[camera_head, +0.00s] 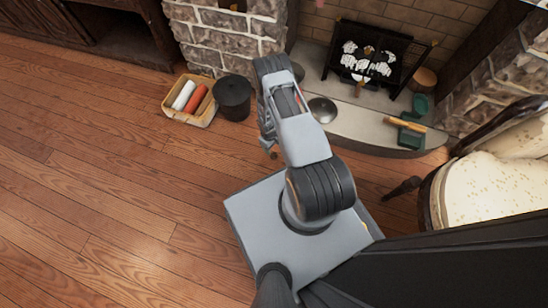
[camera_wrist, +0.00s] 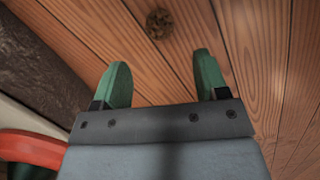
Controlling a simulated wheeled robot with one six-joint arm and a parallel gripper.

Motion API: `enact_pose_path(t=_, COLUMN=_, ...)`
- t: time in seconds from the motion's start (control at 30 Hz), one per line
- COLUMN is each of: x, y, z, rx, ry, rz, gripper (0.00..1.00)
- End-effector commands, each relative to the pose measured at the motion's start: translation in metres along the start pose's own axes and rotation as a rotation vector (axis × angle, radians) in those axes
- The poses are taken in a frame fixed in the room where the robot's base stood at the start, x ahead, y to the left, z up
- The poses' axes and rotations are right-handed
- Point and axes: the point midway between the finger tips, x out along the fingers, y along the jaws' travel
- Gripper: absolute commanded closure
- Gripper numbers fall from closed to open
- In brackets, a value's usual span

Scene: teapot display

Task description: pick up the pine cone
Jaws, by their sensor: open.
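The pine cone (camera_wrist: 159,23) is a small, round, brown thing on the wooden floor, at the top middle of the wrist view. My gripper (camera_wrist: 162,62) has two green fingers spread apart with bare floor between them. The cone lies ahead of the fingertips, roughly centred between them, and is not touched. In the head view my gripper (camera_head: 270,153) hangs low over the floor, mostly hidden by my arm. I cannot make out the cone there.
A tray (camera_head: 204,122) with a white and a red roll stands beside a black bucket (camera_head: 233,98). The stone hearth (camera_head: 365,128) holds a metal bowl (camera_head: 322,109) and a green dustpan (camera_head: 411,137). A cream armchair (camera_head: 490,190) stands right. The floor at left is clear.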

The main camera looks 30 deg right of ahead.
Motion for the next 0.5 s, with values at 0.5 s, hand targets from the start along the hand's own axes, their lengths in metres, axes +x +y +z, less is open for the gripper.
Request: enact_pose_path(t=0.5, x=0.042, y=0.000, z=0.001, rx=0.000, ry=-0.001, rz=0.000, gripper=0.33)
